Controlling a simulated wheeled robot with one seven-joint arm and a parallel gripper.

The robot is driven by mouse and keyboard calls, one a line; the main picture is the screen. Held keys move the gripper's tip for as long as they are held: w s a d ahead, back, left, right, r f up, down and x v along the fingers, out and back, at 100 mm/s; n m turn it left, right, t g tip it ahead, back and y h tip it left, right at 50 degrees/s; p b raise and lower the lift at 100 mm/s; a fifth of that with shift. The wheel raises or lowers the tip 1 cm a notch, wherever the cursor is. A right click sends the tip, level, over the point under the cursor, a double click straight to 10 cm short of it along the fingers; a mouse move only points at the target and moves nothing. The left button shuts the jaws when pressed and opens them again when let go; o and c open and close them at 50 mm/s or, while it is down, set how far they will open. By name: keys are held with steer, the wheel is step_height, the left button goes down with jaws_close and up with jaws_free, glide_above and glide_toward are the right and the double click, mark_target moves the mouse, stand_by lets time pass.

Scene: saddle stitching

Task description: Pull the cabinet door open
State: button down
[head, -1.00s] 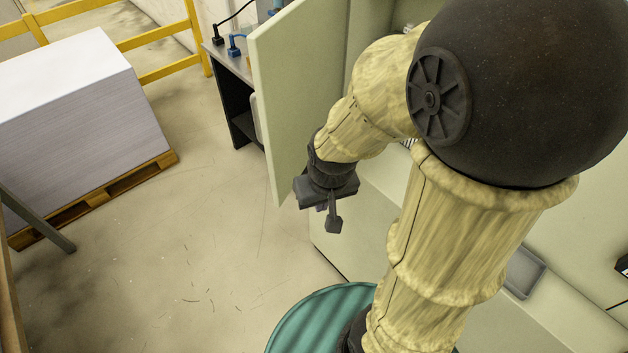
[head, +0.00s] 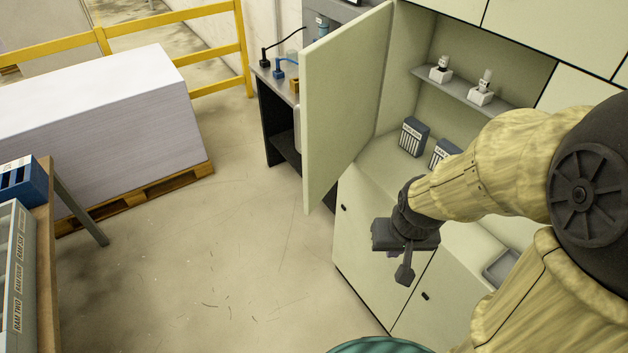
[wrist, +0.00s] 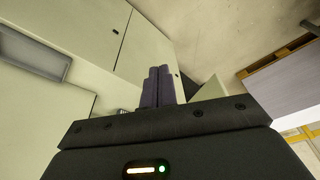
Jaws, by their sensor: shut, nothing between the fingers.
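The cabinet door (head: 345,100) is a pale green panel standing swung out wide from the cabinet (head: 462,40), so the inside shows. A light handle (head: 297,128) is partly visible at the door's left face. My gripper (head: 404,275) is to the right of the door and lower, in front of the lower cabinet fronts, apart from the door and pointing down. In the wrist view its two dark fingers (wrist: 158,86) are together with nothing between them.
Inside the cabinet are a shelf (head: 465,90) with small white items and dark labelled boxes (head: 413,137). A grey tray (head: 500,268) lies on the ledge. A paper stack on a pallet (head: 140,198) stands left. Open floor (head: 220,270) lies between.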

steer(key=w+d+f+n+t+y+b, duration=0.1)
steer(key=w+f+n+t, duration=0.2)
steer(key=w, duration=0.7)
steer(key=w+d+f+n+t+y+b, duration=0.15)
steer(key=w+t, duration=0.25)
steer(key=w, duration=0.6)
steer(key=n+y, duration=0.7)
steer(key=y, duration=0.6)
glide_toward(310, 178)
steer(key=shift+h, duration=0.25)
steer(key=p+x, duration=0.1)
steer(key=x, duration=0.2)
steer(key=p+x, duration=0.2)
steer(key=x, duration=0.1)
steer(key=p+x, duration=0.2)
steer(key=x, duration=0.1)
steer(key=shift+r, duration=0.35)
steer(key=shift+w+f, duration=0.1)
steer(key=shift+f, duration=0.05)
steer(key=shift+a, duration=0.1)
